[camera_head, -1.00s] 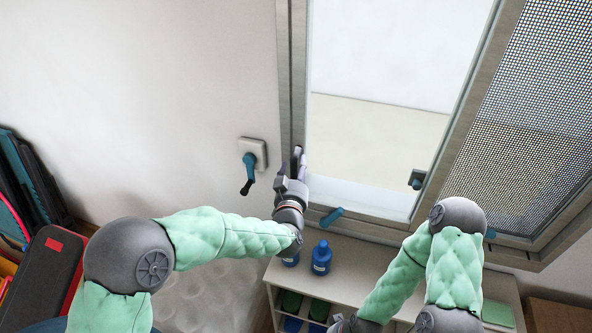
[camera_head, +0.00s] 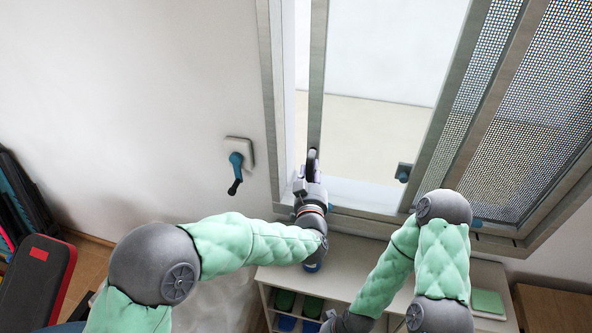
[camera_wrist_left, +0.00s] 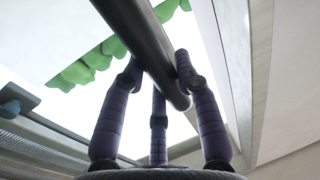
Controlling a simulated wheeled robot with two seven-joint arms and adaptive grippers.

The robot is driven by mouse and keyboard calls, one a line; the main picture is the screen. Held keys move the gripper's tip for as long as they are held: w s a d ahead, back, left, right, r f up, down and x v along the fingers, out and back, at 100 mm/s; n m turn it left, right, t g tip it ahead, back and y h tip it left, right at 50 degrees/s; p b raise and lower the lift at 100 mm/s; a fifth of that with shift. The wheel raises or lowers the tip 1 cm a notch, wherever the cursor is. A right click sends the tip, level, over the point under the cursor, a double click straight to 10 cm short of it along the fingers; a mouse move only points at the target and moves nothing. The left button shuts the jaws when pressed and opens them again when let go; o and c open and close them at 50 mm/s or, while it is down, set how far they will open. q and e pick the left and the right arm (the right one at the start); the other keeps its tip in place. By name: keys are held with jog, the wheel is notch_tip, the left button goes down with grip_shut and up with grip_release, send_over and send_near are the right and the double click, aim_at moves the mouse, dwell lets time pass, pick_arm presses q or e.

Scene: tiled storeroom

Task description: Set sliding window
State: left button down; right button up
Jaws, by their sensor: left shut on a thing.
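The sliding window's sash has a grey metal stile (camera_head: 318,75) in the head view, and it stands apart from the left side of the window frame (camera_head: 269,80), with a bright narrow gap between. A dark bar-like handle (camera_head: 312,158) is at the stile's lower part. My left gripper (camera_head: 311,173) is shut on this handle. In the left wrist view its purple fingers (camera_wrist_left: 157,100) close around the dark handle (camera_wrist_left: 150,50). My right arm shows at the lower right of the head view, but its gripper is out of view.
A teal lever (camera_head: 236,170) is on the wall left of the window. A mesh screen (camera_head: 530,110) covers the right side. A small teal catch (camera_head: 404,172) sits at the sash's lower right. A shelf unit (camera_head: 480,275) stands below, close under my arms.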

pick_arm(q)
jog(key=shift+d, duration=0.1)
jog(key=c, duration=0.9)
grip_release()
jog(key=s+a, duration=0.1)
jog(key=s, duration=1.1)
jog(key=shift+a, duration=0.25)
